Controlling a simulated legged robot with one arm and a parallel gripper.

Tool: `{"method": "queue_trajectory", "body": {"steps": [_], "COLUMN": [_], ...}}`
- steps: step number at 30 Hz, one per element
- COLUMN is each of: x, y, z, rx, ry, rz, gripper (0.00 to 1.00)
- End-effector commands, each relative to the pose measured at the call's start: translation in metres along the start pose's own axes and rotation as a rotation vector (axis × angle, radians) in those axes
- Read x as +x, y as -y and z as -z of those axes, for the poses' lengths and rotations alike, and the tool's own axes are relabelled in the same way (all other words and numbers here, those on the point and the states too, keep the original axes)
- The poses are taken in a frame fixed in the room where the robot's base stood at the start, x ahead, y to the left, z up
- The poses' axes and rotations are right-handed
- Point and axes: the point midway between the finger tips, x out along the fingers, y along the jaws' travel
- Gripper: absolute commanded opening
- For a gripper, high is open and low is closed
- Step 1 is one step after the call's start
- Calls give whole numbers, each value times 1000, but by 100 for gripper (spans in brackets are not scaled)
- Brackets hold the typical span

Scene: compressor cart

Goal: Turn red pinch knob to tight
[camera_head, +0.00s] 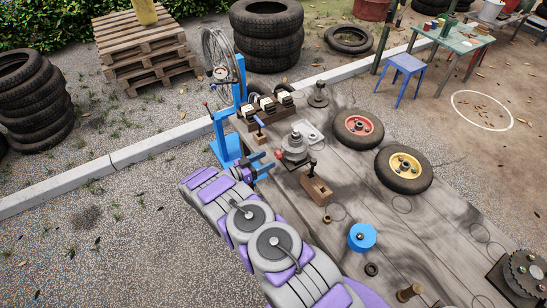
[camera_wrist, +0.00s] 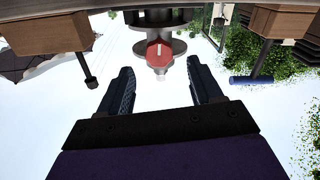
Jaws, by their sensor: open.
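The red pinch knob (camera_wrist: 159,50) shows in the wrist view just beyond my fingertips, roughly centred in the gap between them. It has a pale mark on its face and a pale tip. It sits on the side of a grey round metal fitting (camera_wrist: 157,18). In the head view the small red knob (camera_head: 279,154) is on the left side of the grey fitting (camera_head: 296,147) on the bench. My gripper (camera_head: 268,164) is at the bench edge, left of the knob. In the wrist view my gripper (camera_wrist: 160,85) is open and empty, its fingers apart from the knob.
The wrist view is upside down. Wooden blocks with a black-tipped rod (camera_wrist: 90,82) and a blue handle (camera_wrist: 250,80) flank the knob. On the bench (camera_head: 370,230) stand a wooden block (camera_head: 316,191), a blue cylinder (camera_head: 362,237) and two wheels. A blue stand (camera_head: 226,140) is close left.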

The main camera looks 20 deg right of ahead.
Motion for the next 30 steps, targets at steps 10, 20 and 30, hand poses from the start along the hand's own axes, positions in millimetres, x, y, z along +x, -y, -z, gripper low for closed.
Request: {"method": "queue_trajectory", "body": {"steps": [10, 20, 30], "x": [42, 48, 48], "y": [1, 0, 1], "z": [1, 1, 1], "rx": [-1, -1, -1], "ry": [-8, -6, -5], "rz": [-1, 0, 0], "gripper": [65, 65, 37]}}
